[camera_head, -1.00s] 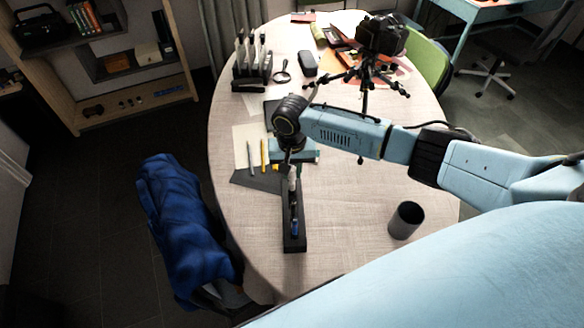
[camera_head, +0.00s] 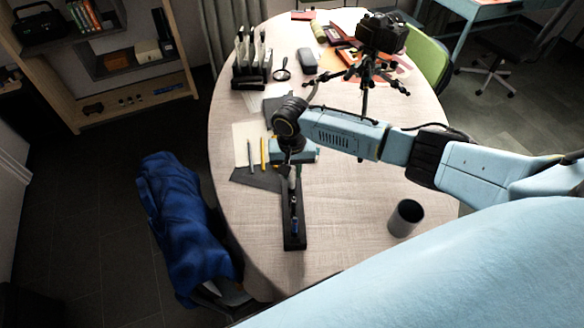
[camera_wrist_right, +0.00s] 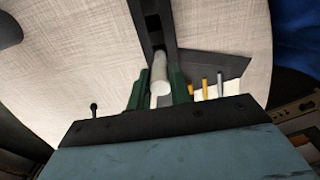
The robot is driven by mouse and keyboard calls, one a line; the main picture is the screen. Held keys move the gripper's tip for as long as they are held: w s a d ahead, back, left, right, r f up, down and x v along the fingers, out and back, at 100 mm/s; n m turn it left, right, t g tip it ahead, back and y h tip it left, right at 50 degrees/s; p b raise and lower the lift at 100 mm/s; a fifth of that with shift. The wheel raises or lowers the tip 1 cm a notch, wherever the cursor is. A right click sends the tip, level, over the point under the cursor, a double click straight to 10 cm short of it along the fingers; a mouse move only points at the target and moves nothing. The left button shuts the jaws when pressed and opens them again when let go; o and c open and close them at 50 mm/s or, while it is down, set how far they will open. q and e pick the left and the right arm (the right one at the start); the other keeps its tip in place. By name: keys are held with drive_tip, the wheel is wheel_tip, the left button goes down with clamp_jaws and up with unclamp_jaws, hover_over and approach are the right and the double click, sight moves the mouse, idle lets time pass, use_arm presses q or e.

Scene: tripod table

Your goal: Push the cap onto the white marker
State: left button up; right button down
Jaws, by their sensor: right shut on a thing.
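The white marker (camera_wrist_right: 159,75) is between the two green fingers of my right gripper (camera_wrist_right: 161,84) in the wrist view, its round white end facing the camera. My right gripper (camera_head: 292,172) is shut on the marker, above the far part of a long black holder (camera_head: 294,241). In the wrist view the marker lines up with the holder (camera_wrist_right: 155,22). A small blue piece (camera_head: 295,226) sits in the near part of the holder; it may be the cap, but it is too small to tell. The marker's far tip and any contact with the cap are hidden. My left gripper is out of view.
Yellow and grey pens (camera_head: 263,152) lie on paper left of my gripper. A dark grey cup (camera_head: 405,217) stands right of the holder. A camera on a small tripod (camera_head: 366,88) stands behind my right arm. The cloth between holder and cup is clear.

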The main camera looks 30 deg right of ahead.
drive_tip(key=shift+f, duration=0.15)
drive_tip(key=c, duration=0.7)
unclamp_jaws()
drive_tip(key=shift+r+p, duration=3.55)
drive_tip(key=shift+p, duration=0.7)
clamp_jaws()
